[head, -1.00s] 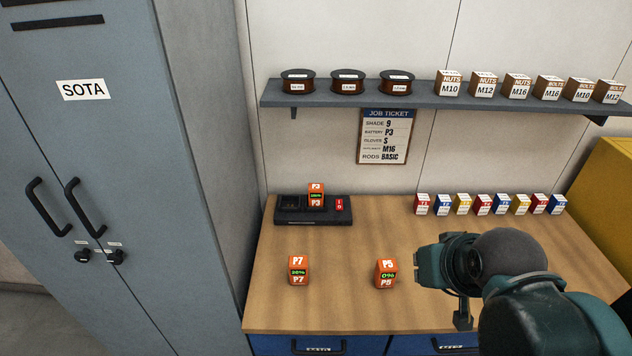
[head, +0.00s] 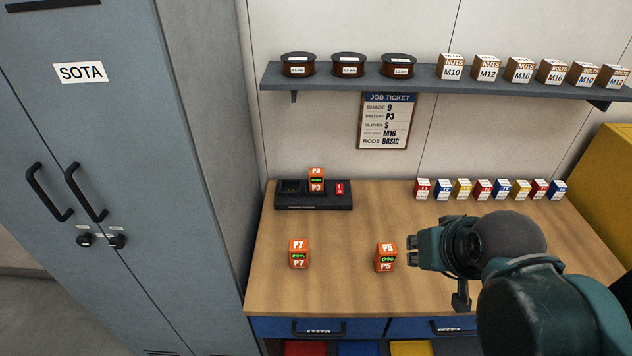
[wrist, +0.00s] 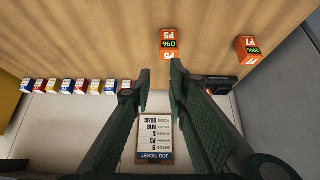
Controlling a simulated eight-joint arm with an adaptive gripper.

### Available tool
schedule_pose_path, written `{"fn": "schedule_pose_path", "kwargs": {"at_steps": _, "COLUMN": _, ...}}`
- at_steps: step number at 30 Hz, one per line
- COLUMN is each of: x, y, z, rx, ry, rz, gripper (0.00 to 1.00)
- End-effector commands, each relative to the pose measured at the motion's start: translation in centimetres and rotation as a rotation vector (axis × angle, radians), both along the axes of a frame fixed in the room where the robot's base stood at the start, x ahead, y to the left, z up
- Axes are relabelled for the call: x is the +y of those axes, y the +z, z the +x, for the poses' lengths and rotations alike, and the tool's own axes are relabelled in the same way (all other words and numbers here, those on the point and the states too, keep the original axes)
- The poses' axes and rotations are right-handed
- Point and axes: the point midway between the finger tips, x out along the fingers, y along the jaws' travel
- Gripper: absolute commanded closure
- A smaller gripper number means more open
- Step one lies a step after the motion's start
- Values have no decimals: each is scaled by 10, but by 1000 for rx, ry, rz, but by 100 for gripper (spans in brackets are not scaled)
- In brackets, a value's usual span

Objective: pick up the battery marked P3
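The orange battery marked P3 (head: 316,180) stands in the black charger (head: 313,201) at the back left of the bench, with a green display on its face. The battery marked P5 (head: 387,257) stands on the bench with a display reading 0%. The battery marked P7 (head: 299,254) stands to its left. My gripper (head: 412,252) is just right of P5 in the head view. In the wrist view my gripper (wrist: 160,72) has its fingers apart with nothing between them; P5 (wrist: 168,42) and P7 (wrist: 247,50) show beyond. P3 is not clearly visible there.
A shelf (head: 430,87) with spools and fastener boxes hangs above the job ticket (head: 386,121). A grey cabinet (head: 100,180) stands left.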

Motion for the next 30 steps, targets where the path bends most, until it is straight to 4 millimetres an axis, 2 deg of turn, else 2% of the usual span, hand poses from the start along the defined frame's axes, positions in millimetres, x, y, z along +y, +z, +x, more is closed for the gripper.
{"fn": "schedule_pose_path", "kwargs": {"at_steps": 1, "x": 0, "y": 0, "z": 0, "rx": 0, "ry": 0, "rz": 0, "gripper": 75}}
{"fn": "schedule_pose_path", "kwargs": {"at_steps": 7, "x": 0, "y": 0, "z": 0, "rx": 0, "ry": 0, "rz": 0, "gripper": 50}}
{"fn": "schedule_pose_path", "kwargs": {"at_steps": 20, "x": 1, "y": 2, "z": 2, "rx": 1, "ry": 1, "rz": 1, "gripper": 50}}
{"fn": "schedule_pose_path", "kwargs": {"at_steps": 26, "x": 4, "y": 10, "z": 15, "rx": 9, "ry": 3, "rz": 3, "gripper": 50}}
{"fn": "schedule_pose_path", "kwargs": {"at_steps": 30, "x": 8, "y": 19, "z": 31, "rx": 18, "ry": 4, "rz": 4, "gripper": 50}}
